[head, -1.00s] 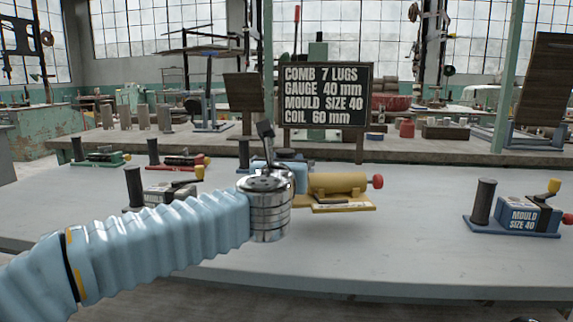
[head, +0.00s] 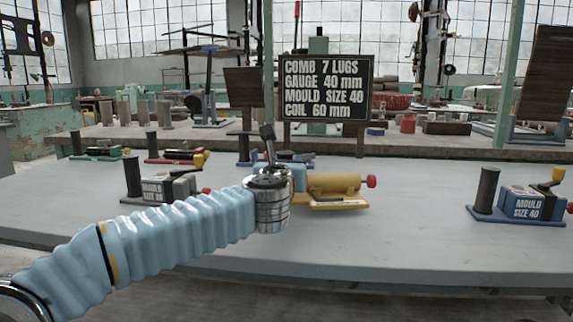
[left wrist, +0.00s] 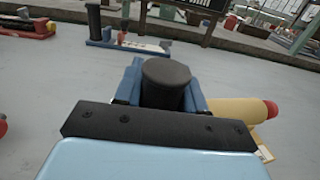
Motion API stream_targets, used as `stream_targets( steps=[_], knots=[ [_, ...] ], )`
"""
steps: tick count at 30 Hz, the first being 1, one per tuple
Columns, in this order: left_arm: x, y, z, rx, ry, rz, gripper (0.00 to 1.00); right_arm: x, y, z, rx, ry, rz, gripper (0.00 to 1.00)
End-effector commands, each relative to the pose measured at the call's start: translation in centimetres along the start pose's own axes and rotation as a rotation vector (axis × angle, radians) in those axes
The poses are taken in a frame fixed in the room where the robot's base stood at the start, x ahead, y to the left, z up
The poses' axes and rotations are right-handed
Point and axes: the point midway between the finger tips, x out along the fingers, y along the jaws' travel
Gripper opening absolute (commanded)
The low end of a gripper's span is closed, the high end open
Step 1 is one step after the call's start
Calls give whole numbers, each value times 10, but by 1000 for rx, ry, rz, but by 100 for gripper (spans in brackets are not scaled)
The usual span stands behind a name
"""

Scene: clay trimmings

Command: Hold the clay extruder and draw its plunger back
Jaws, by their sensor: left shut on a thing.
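The clay extruder has a yellow barrel (head: 335,183), a yellow base and a red knob (head: 371,181) at its right end. It rests on the grey table. The barrel and red knob (left wrist: 271,109) also show in the left wrist view, right of my gripper. My left gripper (left wrist: 166,90) is shut around a dark upright post (left wrist: 166,72), one blue finger on each side. The post stands at the barrel's left end. In the head view my wrist hides the post and the extruder's left part. My right gripper is not in view.
A grey device (head: 160,188) stands left and a blue one (head: 522,205) marked "MOULD SIZE 40" at far right. Green (head: 98,153), red (head: 178,156) and blue (head: 275,160) devices line the back, before a sign (head: 327,87). The table (head: 410,230) is clear between extruder and right device.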

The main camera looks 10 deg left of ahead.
Motion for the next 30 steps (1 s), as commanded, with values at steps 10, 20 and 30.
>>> stream_targets(
  steps=[10, 20, 30],
  knots=[
    [0, 0, 1, -2, -3, 0, 0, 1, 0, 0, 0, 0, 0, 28],
    [13, 2, -13, -3, -2, -1, 0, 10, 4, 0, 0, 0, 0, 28],
    [16, 2, -14, -2, -3, -1, 0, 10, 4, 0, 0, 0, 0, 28]
  ],
)
